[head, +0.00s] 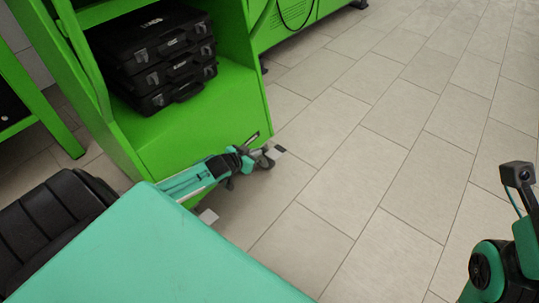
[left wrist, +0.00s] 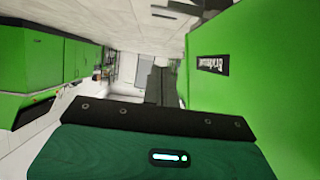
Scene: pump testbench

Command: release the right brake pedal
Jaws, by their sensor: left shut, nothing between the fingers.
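A small light grey plate (head: 279,151), which looks like the right brake pedal, sits low at the right front corner of the green cabinet (head: 190,132) in the head view. My left gripper (head: 266,158) is just left of it, close to the floor. It is shut and empty. Whether its tip touches the plate cannot be told. A second grey plate (head: 208,216), likely the left pedal, shows at the cabinet's left front foot. The left wrist view shows neither pedal clearly. My right gripper is out of view; only part of my right arm shows at the right edge.
Several black cases (head: 155,58) are stacked on the cabinet's shelf. Another green cabinet (head: 300,25) stands behind. The tiled floor (head: 370,150) to the right is clear. In the left wrist view a green panel (left wrist: 255,90) rises close at the right.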

